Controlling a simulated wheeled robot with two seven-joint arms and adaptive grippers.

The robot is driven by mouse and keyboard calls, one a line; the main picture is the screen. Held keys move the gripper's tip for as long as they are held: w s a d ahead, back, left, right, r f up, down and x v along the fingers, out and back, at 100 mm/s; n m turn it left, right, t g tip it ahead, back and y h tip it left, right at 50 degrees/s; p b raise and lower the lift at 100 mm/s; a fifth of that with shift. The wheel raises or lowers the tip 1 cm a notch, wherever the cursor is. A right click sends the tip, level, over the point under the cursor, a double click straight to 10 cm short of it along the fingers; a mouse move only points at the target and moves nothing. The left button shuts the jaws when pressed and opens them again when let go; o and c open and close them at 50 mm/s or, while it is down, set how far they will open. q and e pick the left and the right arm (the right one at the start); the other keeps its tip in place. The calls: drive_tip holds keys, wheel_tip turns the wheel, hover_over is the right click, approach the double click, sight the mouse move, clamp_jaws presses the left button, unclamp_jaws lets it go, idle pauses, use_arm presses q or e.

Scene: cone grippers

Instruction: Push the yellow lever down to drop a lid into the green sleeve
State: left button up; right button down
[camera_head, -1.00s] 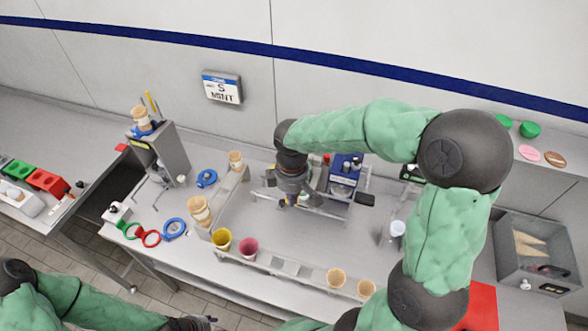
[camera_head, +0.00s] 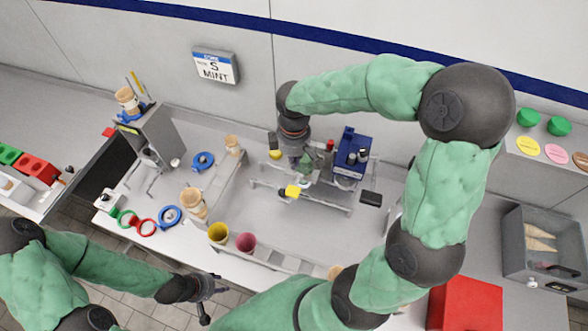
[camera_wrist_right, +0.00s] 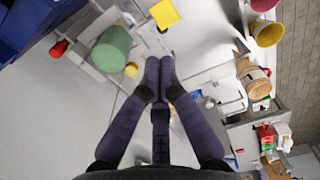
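A green sleeve (camera_wrist_right: 111,50) shows as a cylinder in the right wrist view and is partly visible in the head view (camera_head: 308,172). A small round yellow piece (camera_wrist_right: 131,69) lies beside the sleeve. I cannot tell which yellow piece is the lever. My right gripper (camera_wrist_right: 159,72) is shut and empty, with its fingertips near the round yellow piece; contact is unclear. My left gripper (camera_head: 208,298) hangs off the front of the bench. No lid is identifiable.
A blue box (camera_head: 352,157) stands right of the sleeve on the metal stand. Yellow (camera_head: 218,232) and pink (camera_head: 245,242) cups line the front, with cones (camera_head: 193,203) to their left. A red box (camera_head: 464,303) is at the lower right.

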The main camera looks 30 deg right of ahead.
sight(294, 188)
wheel_tip(294, 188, down, 13)
drive_tip(key=shift+r, duration=0.1)
idle(0.3)
idle(0.4)
